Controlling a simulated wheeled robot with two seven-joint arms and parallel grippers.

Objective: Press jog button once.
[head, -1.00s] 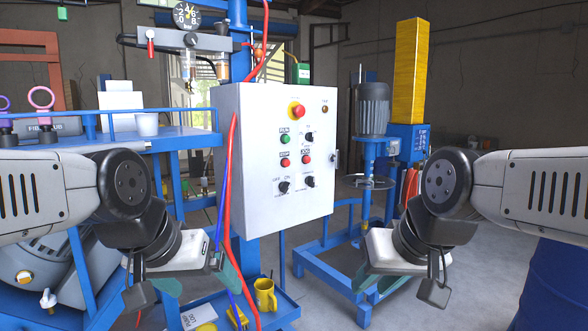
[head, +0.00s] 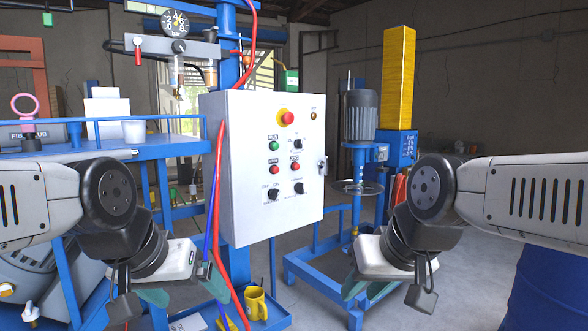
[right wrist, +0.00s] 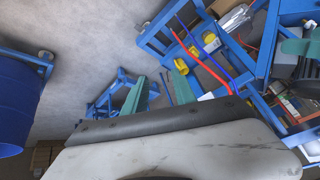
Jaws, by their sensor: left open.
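The white control box (head: 240,205) stands on a blue post in the middle of the head view. Its jog button (head: 295,167) is a red round button under a small label, right of the red stop button (head: 275,170). My left gripper (head: 184,290) is open and empty, low and left of the box. My right gripper (head: 365,290) is low and right of the box, apart from it. In the right wrist view its two green fingers (right wrist: 159,90) are spread with nothing between them. Neither gripper touches the panel.
The panel also has a green run button (head: 273,146), a red emergency stop (head: 287,118) and black knobs. A red hose (head: 216,200) hangs along its left edge. The mixer stand (head: 357,215) is behind right, a blue barrel (head: 555,285) at lower right. A yellow cup (head: 256,303) sits below.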

